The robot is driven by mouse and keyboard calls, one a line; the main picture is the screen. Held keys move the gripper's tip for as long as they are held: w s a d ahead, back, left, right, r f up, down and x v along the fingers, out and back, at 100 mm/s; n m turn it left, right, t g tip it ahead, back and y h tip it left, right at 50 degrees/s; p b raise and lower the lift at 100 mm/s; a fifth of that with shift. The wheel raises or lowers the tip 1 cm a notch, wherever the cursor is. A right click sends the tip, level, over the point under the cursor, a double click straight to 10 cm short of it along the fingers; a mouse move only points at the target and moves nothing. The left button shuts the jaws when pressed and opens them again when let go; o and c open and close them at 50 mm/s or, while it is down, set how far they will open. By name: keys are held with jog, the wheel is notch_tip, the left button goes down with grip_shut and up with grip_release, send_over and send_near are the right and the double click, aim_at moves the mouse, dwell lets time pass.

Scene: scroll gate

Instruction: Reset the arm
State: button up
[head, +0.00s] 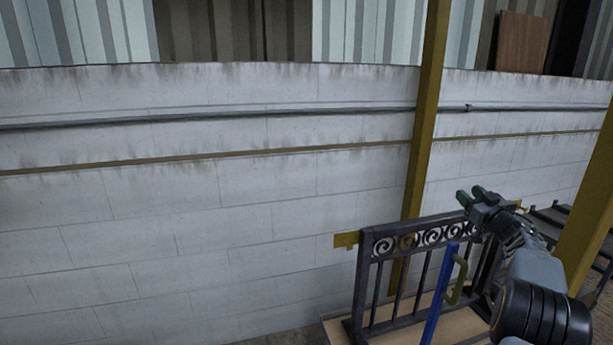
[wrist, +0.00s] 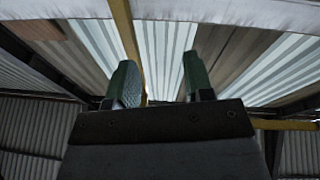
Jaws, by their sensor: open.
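My gripper (head: 470,194) is raised at the right of the head view, in front of the white wall and above the gate's top rail. Its green fingers are apart and hold nothing. The wrist view shows the same open gripper (wrist: 158,84) pointing up toward the corrugated cladding, with nothing between the fingers. The dark metal scroll gate (head: 400,241) stands upright below it. My arm hides part of the gate's right side.
A yellow post (head: 424,125) rises behind the gate. A blue upright bar (head: 439,296) and an olive handle (head: 459,280) stand in front of the gate. A yellow plate (head: 346,240) sticks out at its left. Another yellow post (head: 588,210) is at the far right.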

jog(key=a+r+m+g+h+p, duration=0.1)
jog(key=a+r+m+h, duration=0.35)
jog(key=a+h, duration=0.2)
jog(key=s+a+m+g+h+p, duration=0.1)
jog(key=s+a+m+g+h, duration=0.1)
jog(key=s+a+g, duration=0.5)
jog(key=s+a+f+n+g+y+p, duration=0.1)
jog(key=s+a+f+g, duration=0.1)
jog(key=s+a+f, duration=0.3)
jog(key=s+a+f+g+y+p, duration=0.1)
jog(key=s+a+f+g+y, duration=0.1)
jog(key=s+a+f, duration=0.3)
jog(key=s+a+f+n+g+y+p, duration=0.1)
jog(key=s+a+f+g, duration=0.3)
jog(key=s+a, duration=0.7)
jog(key=s+f+y, duration=0.1)
jog(key=s, duration=0.6)
jog(key=shift+s+f+n, duration=0.2)
jog(key=shift+s+n, duration=0.15)
jog(key=shift+s+a+f+g+y, duration=0.15)
jog(key=shift+s+g+y, duration=0.05)
jog(key=shift+g+y, duration=0.1)
jog(key=shift+c, duration=0.4)
